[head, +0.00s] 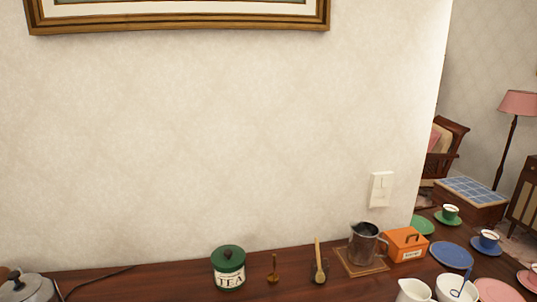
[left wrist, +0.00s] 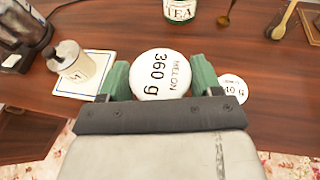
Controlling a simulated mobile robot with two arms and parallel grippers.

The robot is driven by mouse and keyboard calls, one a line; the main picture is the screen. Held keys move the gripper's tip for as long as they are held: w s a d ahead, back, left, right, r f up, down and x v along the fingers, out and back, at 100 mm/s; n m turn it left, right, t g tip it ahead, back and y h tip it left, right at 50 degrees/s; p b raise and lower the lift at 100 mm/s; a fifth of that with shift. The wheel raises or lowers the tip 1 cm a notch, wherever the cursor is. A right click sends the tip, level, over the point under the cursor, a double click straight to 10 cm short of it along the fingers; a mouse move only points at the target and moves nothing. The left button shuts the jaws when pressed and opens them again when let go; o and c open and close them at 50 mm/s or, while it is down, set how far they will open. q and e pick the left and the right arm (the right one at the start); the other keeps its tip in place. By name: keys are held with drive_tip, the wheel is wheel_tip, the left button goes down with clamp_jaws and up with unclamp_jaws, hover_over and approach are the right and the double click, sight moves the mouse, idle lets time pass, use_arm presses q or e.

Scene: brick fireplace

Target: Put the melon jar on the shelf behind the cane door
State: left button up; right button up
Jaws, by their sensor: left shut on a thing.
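The melon jar (left wrist: 160,62) shows in the left wrist view from above, with a round white top marked "MELON 360 g". My left gripper (left wrist: 161,75) has its two green fingers on either side of it and is shut on it. The jar is over the dark wooden counter; whether it touches the wood I cannot tell. The head view shows neither the jar nor my grippers. No shelf or cane door can be made out for sure; a brown cabinet with a pale panel (head: 526,195) is cut off at the head view's right edge.
A second white round top marked "40 g" (left wrist: 233,88) is close by the right finger. The green tea tin (head: 229,268), metal jug (head: 362,243), orange box (head: 406,245) and several cups and saucers crowd the counter.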

use_arm(q)
drive_tip(key=shift+s+a, duration=0.25)
drive_tip(key=shift+s, duration=0.35)
drive_tip(key=shift+s+a+r+m+h, duration=0.1)
drive_tip(key=shift+s+a+m+h, duration=0.1)
drive_tip(key=shift+a+m+h, duration=0.15)
drive_tip(key=s+a+f+m+t+h, duration=0.1)
drive_tip(key=s+a+m+h, duration=0.3)
drive_tip(key=a, duration=0.8)
drive_tip(key=shift+s+a+f+h, duration=0.2)
drive_tip(key=shift+s+h, duration=0.25)
drive_tip(key=shift+s, duration=0.8)
drive_tip(key=shift+d, duration=0.15)
drive_tip(key=shift+a+f+b, duration=0.25)
drive_tip(key=shift+f+b, duration=0.05)
